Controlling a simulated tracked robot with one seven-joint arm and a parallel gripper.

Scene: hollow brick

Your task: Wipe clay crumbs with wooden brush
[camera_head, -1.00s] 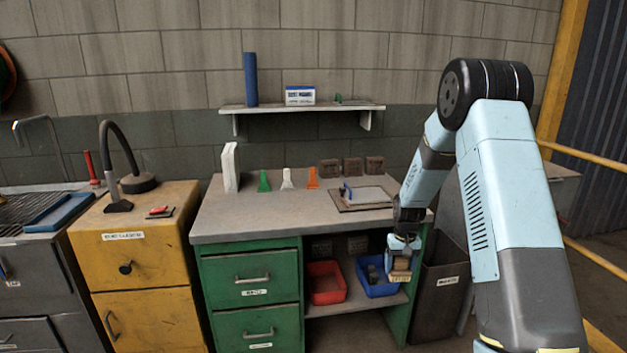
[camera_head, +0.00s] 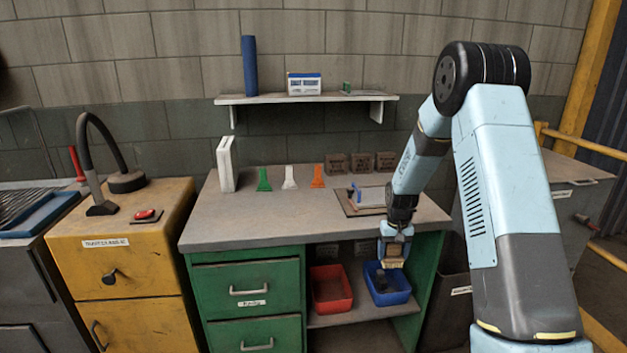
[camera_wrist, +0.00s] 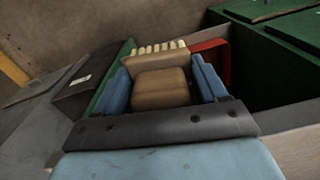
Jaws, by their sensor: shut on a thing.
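My gripper (camera_head: 394,247) is shut on the wooden brush (camera_head: 392,262), held in front of the bench above the blue bin. In the wrist view the brush (camera_wrist: 160,87) sits between the two blue fingers, its pale bristles (camera_wrist: 160,48) pointing away from the gripper. The bench top (camera_head: 290,222) is grey, over a green cabinet. A small board with a white sheet and a blue item (camera_head: 366,198) lies on its right part. I cannot make out any clay crumbs on it at this size.
A blue bin (camera_head: 403,284) and a red bin (camera_head: 331,291) stand on the lower shelf. Green, white and orange scrapers (camera_head: 318,177) and several brown blocks (camera_head: 361,163) stand along the back of the bench. A yellow cabinet (camera_head: 120,265) is at left. The bench's front left top is clear.

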